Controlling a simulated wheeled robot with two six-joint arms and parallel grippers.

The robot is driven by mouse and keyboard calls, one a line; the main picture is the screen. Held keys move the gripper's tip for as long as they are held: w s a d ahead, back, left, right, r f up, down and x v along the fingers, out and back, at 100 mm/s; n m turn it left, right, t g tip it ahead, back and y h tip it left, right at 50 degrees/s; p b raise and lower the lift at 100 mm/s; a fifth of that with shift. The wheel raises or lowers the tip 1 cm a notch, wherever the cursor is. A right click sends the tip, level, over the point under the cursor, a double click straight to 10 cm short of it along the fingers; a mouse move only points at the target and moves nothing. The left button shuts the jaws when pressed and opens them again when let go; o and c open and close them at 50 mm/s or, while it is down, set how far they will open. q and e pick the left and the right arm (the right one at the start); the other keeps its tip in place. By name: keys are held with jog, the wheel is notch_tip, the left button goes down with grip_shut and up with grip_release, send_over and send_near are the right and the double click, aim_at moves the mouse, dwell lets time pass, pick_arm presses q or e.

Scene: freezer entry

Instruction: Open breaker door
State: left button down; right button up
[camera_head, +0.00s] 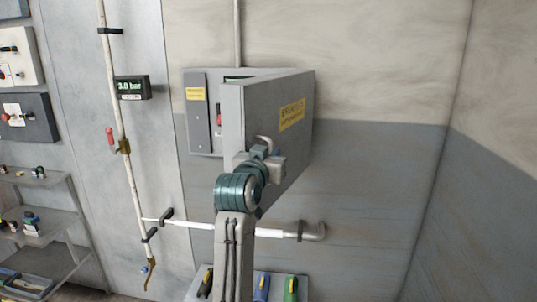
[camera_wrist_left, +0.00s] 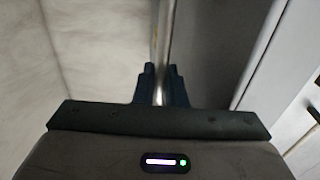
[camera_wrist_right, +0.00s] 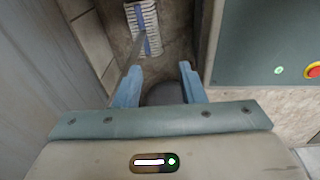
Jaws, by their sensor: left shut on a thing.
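The breaker box is a grey metal cabinet (camera_head: 200,130) on the wall, with a yellow label. Its breaker door (camera_head: 258,110) stands swung out from the box, partly open, and carries another yellow label. My left gripper (camera_head: 264,152) is at the curved metal handle (camera_head: 264,138) on the door's outer face. In the left wrist view the fingers (camera_wrist_left: 161,85) are closed around the metal handle bar (camera_wrist_left: 165,40). Most of the box's inside is hidden behind the door. My right gripper (camera_wrist_right: 159,85) shows only in its own wrist view, with fingers apart and nothing between them.
A white pipe (camera_head: 250,231) runs along the wall below the door. A gauge display (camera_head: 133,87) and a vertical pipe with a red-handled valve (camera_head: 112,137) are left of the box. Shelves (camera_head: 40,182) stand at the far left. The wall right of the door is clear.

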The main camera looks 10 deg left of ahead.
pick_arm(q)
jog(key=shift+r, duration=0.2)
jog(key=c, duration=1.9)
grip_release()
jog(key=shift+w+f, duration=0.1)
jog(key=s+b, duration=0.1)
jog(key=s, duration=0.2)
jog(key=s+b, duration=0.1)
jog(key=s, duration=0.3)
jog(key=s+b, duration=0.2)
jog(key=s, duration=0.1)
jog(key=shift+s+a, duration=0.4)
